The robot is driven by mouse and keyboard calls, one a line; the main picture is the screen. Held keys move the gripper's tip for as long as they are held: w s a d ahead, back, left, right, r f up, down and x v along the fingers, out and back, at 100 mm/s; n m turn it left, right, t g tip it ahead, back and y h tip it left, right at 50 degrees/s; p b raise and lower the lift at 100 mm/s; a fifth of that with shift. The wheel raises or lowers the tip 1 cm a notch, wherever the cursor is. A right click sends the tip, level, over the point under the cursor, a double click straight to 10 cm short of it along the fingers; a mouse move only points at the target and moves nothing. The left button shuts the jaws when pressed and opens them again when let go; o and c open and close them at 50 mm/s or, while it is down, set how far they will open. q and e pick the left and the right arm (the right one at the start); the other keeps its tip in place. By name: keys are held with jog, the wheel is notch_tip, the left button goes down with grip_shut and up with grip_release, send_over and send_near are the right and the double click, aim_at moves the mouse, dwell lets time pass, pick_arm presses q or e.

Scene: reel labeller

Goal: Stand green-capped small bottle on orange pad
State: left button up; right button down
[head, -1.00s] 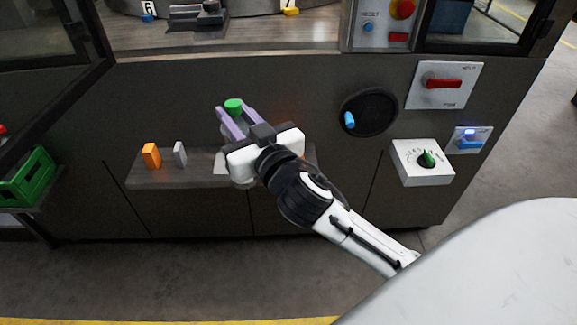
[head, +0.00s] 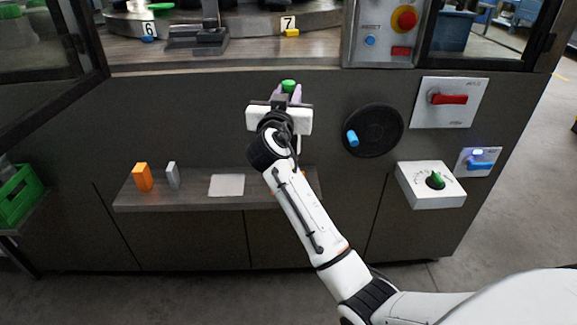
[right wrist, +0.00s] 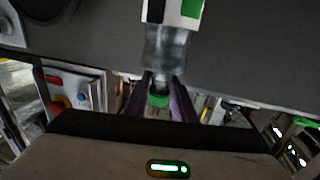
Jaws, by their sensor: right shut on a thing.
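The green-capped small bottle shows in the head view only by its green cap (head: 288,85), above my right gripper (head: 291,95). In the right wrist view, the clear bottle (right wrist: 170,48) has a white and green label and its green cap lies between the purple fingers. My right gripper is shut on the bottle near its cap and holds it in front of the dark machine panel, above the shelf. No orange pad shows clearly; my right arm hides part of the shelf's right end. My left gripper is not in view.
The shelf (head: 205,200) carries an orange block (head: 143,177), a grey block (head: 173,175) and a flat pale square (head: 227,185). Right of my gripper are a black handwheel (head: 373,131), a red switch (head: 449,99) and a knob box (head: 431,186). The machine deck (head: 250,59) lies above.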

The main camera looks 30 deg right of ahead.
notch_tip(320, 180, down, 4)
jog(key=shift+r, duration=0.25)
notch_tip(320, 180, down, 5)
jog(key=shift+b, duration=0.55)
jog(key=shift+f, duration=0.2)
jog(key=c, duration=1.5)
grip_release()
jog(key=shift+a, duration=0.15)
